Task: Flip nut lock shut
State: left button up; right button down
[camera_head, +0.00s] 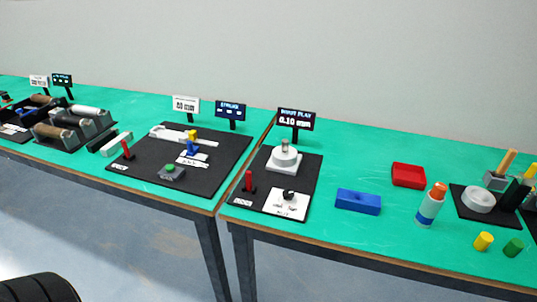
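No part is readable as the nut lock by its label, and I cannot tell whether any lock is open or shut. On the right table, a black board (312,165) carries a white round fixture (285,158) on a square base. A red upright lever (249,181) stands at its left front, with a small unreadable label before it. A white plate (287,205) with a dark knob (289,196) sits at the board's front right. A sign (295,119) behind seems to read "SHAFT PLAY 0.10 mm". Neither gripper is in view.
A blue block (358,202), red tray (408,175) and bottle (430,206) stand right of the board. Yellow (483,241) and green (513,247) cylinders are near the front edge. The left table holds another board (216,168) with a second red lever (126,149). Open floor lies in front.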

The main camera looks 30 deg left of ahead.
aim_at(248, 176)
jog(key=j, duration=1.35)
jog(key=z, duration=0.05)
